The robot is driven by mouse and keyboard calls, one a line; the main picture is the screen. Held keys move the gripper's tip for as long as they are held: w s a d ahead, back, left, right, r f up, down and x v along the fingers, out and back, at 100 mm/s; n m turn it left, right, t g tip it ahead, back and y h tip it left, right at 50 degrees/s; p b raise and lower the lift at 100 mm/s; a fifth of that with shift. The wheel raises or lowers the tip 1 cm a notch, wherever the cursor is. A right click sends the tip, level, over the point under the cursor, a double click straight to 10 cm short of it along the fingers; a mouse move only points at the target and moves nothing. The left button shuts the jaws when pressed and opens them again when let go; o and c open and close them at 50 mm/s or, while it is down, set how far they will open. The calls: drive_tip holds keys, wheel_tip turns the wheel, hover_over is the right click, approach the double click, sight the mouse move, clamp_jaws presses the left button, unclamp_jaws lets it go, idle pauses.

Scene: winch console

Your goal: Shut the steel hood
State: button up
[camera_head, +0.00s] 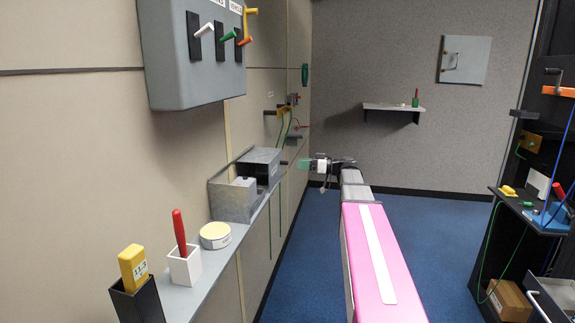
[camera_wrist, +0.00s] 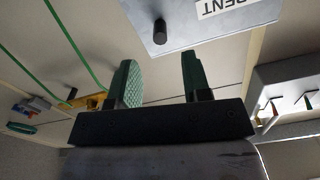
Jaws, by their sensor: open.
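The steel hood (camera_head: 258,164) is a grey box-like cover on the narrow wall shelf, with a white label and a dark knob on its right side. It stands at the far end of an open grey tray (camera_head: 232,204) that leaves a small grey block (camera_head: 243,184) exposed. My gripper (camera_head: 318,165) is to the right of the hood, apart from it. In the wrist view my green-padded gripper fingers (camera_wrist: 158,72) are spread and empty. A grey labelled panel, seemingly the hood (camera_wrist: 205,22), lies ahead, its black knob (camera_wrist: 160,32) beyond and between the fingertips.
A yellow block in a dark holder (camera_head: 133,265), a red-handled tool in a white cup (camera_head: 184,262) and a round tin (camera_head: 215,235) line the near shelf. A grey lever box (camera_head: 190,60) hangs above. Green cables (camera_head: 282,190) hang beyond the hood. The blue floor (camera_head: 425,235) is open.

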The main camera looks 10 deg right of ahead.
sight(286, 163)
drive_tip(key=x, duration=0.7)
drive_tip(key=shift+a, duration=0.1)
clamp_jaws()
